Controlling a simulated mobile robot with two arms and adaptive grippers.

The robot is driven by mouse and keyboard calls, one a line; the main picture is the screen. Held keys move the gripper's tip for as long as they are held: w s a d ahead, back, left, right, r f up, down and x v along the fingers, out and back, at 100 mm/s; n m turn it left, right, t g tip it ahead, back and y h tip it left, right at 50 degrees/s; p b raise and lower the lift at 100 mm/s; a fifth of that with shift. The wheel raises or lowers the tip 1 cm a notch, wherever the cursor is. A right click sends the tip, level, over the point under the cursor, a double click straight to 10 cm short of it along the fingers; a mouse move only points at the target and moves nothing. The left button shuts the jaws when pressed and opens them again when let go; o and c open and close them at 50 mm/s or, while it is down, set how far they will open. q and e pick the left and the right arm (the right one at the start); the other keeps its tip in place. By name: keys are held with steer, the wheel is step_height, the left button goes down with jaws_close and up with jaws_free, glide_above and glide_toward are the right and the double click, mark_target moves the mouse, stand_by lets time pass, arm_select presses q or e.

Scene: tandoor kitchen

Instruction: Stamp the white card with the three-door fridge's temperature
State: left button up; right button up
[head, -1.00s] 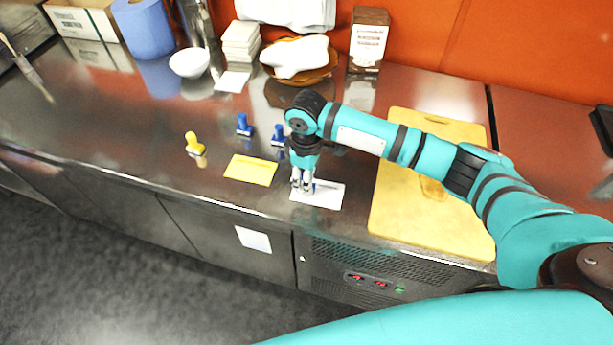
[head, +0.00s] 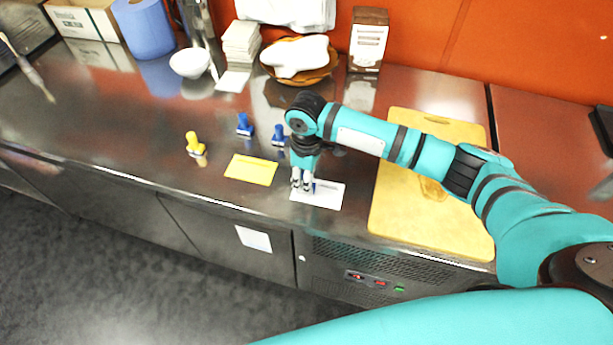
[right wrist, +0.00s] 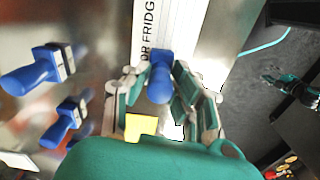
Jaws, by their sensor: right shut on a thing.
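The white card (head: 327,196) lies on the steel counter near its front edge. In the right wrist view the card (right wrist: 146,28) carries black print, partly reading "OR FRIDG". My right gripper (head: 303,185) is over the card's left part, pointing down. It is shut on a blue stamp (right wrist: 160,80), which stands between its fingers. I cannot tell whether the stamp touches the card. Under the counter, a fridge unit's panel (head: 366,281) shows small red displays, too small to read. My left gripper is not recognisable in either view.
Two other blue stamps (head: 244,125) (head: 279,135) and a yellow stamp (head: 194,145) stand left of my gripper. A yellow card (head: 251,169) lies beside the white one. A cutting board (head: 400,215) is at right. A bowl (head: 189,62) and a carton (head: 368,38) stand behind.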

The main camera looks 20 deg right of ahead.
steer(key=shift+s+f+p, duration=0.15)
steer(key=shift+p, duration=0.15)
stand_by(1.1)
step_height(320, 180, up, 7)
steer(key=p, duration=0.8)
stand_by(0.5)
stand_by(0.3)
